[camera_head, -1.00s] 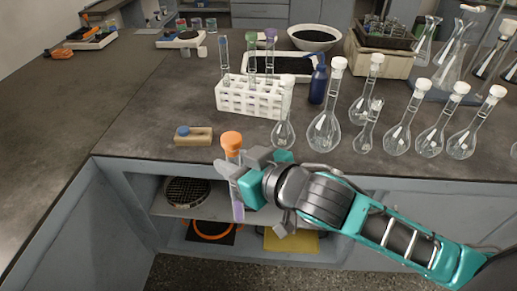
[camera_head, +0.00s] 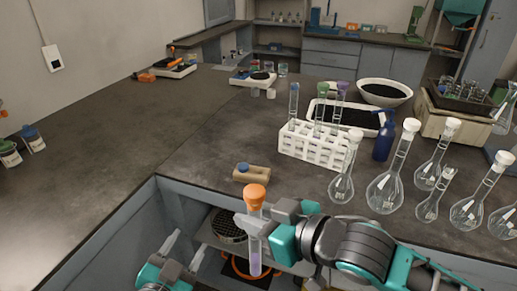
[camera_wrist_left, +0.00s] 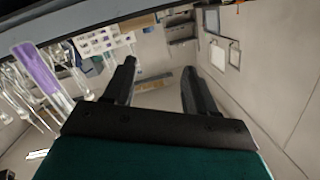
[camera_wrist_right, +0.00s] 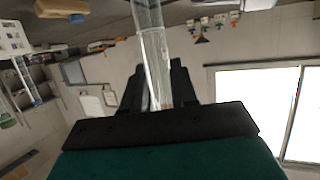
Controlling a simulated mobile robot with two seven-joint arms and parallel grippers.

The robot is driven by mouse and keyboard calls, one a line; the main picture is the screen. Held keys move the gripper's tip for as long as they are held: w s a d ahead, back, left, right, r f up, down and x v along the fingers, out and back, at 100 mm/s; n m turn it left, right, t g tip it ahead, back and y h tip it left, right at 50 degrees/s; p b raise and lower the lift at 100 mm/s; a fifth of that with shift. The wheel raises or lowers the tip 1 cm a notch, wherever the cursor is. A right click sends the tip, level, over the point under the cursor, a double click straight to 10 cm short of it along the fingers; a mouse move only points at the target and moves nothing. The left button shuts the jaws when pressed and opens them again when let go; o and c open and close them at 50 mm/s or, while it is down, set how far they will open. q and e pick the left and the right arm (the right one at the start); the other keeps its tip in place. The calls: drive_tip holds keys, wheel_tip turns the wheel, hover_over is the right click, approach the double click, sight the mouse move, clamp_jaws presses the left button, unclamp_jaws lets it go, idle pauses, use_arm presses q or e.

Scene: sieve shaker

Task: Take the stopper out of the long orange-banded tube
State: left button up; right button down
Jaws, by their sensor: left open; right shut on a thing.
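The long tube (camera_head: 254,262) with an orange stopper (camera_head: 257,193) in its top hangs upright in front of the bench edge. My right gripper (camera_head: 252,228) is shut on the tube below the stopper. The right wrist view also shows the clear tube (camera_wrist_right: 153,45) between the fingers. My left gripper (camera_head: 187,246) is open and empty, to the left of the tube and lower than the stopper. In the left wrist view the open fingers (camera_wrist_left: 157,80) have nothing between them. A purple-banded tube (camera_wrist_left: 38,70) shows at the left there; I cannot tell if it is the held one.
A white rack (camera_head: 312,150) with several tubes stands on the bench. A tan block (camera_head: 252,175) with a blue top lies near the front edge. Several white-stoppered flasks (camera_head: 385,191) stand to the right. The bench (camera_head: 120,135) at left is largely clear. Open shelves lie below.

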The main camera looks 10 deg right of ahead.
use_arm(q)
drive_tip(key=w+d+r+m+g+h, duration=0.2)
drive_tip(key=d+r+m+h, duration=0.35)
drive_tip(key=r+m, duration=0.4)
drive_tip(key=w+d+r+m+g+h, duration=0.1)
drive_tip(key=d+r+m+g+h, duration=0.1)
drive_tip(key=d+r+m+h, duration=0.55)
drive_tip(key=w+d+r+m+g+h, duration=0.2)
drive_tip(key=d+r+m+h, duration=0.15)
drive_tip(key=r+m, duration=0.7)
drive_tip(key=s+d+r+m+g+y, duration=0.3)
drive_tip(key=s+d+m+g, duration=0.3)
drive_tip(key=m+g, duration=0.4)
drive_tip(key=s+d+r+m+g+y, duration=0.2)
drive_tip(key=s+d+r+m+g, duration=0.15)
drive_tip(key=s+m+g, duration=0.6)
drive_tip(key=m+t+y, duration=1)
drive_tip(key=m+y, duration=0.3)
drive_tip(key=y, duration=0.4)
hover_over(258, 189)
drive_tip(key=f, duration=0.8)
drive_tip(key=shift+s+d, duration=0.15)
drive_tip(key=shift+s, duration=0.05)
drive_tip(key=shift+w+a+f+y, duration=0.1)
drive_tip(key=shift+w+a+y, duration=0.05)
drive_tip(key=shift+a+y, duration=0.1)
drive_tip(key=shift+f, duration=0.35)
wheel_tip(258, 189, down, 7)
